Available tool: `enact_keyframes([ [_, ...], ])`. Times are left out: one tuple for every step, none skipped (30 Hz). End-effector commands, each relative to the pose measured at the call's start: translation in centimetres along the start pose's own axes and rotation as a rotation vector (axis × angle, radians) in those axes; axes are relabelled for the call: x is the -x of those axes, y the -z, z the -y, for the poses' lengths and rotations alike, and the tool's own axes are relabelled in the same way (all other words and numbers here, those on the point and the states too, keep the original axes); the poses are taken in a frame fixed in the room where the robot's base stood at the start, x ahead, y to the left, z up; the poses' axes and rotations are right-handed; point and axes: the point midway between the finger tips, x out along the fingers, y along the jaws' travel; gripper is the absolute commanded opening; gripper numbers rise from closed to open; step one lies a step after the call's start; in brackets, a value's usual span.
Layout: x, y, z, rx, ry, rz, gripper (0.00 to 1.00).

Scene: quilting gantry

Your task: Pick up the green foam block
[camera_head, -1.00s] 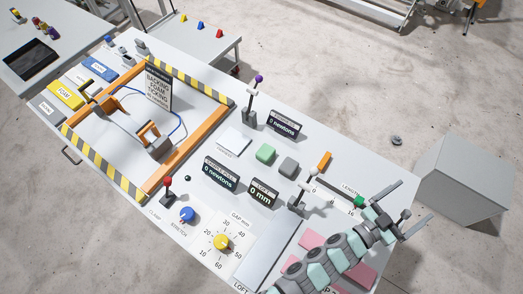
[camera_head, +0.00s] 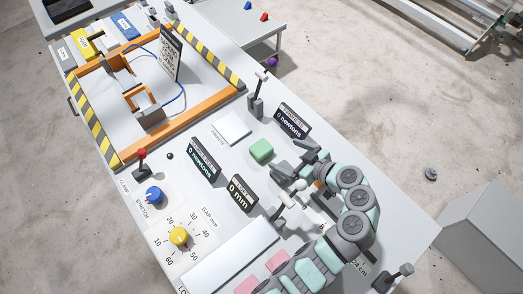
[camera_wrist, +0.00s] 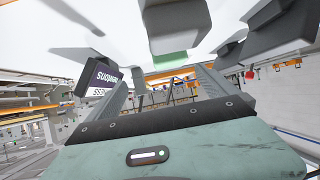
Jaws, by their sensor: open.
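The green foam block (camera_head: 261,150) lies on the white table, right of the white square pad. In the wrist view a green strip of it (camera_wrist: 170,59) shows beyond a grey block (camera_wrist: 175,25). My gripper (camera_head: 288,158) is open, just to the right of the green block in the head view and apart from it, with no green between its fingers. The grey block appears between or near the open fingers in the wrist view; in the head view my gripper hides it. I cannot tell whether the fingers touch it.
Small display signs stand close by: one behind my gripper (camera_head: 292,121), others to the left (camera_head: 204,160) and front (camera_head: 241,194). A white-knobbed lever (camera_head: 286,199) stands in front of my gripper.

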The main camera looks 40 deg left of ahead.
Motion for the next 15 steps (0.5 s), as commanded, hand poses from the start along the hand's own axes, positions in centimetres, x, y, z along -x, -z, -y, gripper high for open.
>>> enact_keyframes([
  [-0.1, 0.0, 0.6, 0.021, 0.029, -0.002, 0.97],
  [-0.1, 0.1, 0.9, 0.03, 0.042, -0.003, 0.97],
  [-0.3, 0.2, 1.2, 0.038, 0.054, -0.004, 0.97],
  [-0.6, 0.3, 1.4, 0.041, 0.061, -0.004, 0.97],
  [-0.9, 0.4, 1.5, 0.043, 0.065, -0.005, 0.97],
  [-1.5, 0.5, 1.6, 0.045, 0.068, -0.005, 0.97],
  [-2.0, 0.5, 1.7, 0.045, 0.069, -0.005, 0.97],
  [-2.5, 0.5, 1.8, 0.044, 0.069, -0.004, 0.97],
  [-3.2, 0.5, 1.8, 0.044, 0.068, -0.004, 0.97],
  [-3.7, 0.5, 1.7, 0.042, 0.066, -0.004, 0.97],
  [-4.1, 0.5, 1.7, 0.041, 0.065, -0.004, 0.97],
  [-4.7, 0.4, 1.8, 0.041, 0.066, -0.004, 0.97],
  [-5.0, 0.4, 1.8, 0.04, 0.066, -0.004, 0.97],
  [-5.2, 0.4, 1.8, 0.04, 0.065, -0.004, 0.97],
  [-5.5, 0.4, 1.8, 0.041, 0.065, -0.004, 0.97],
])
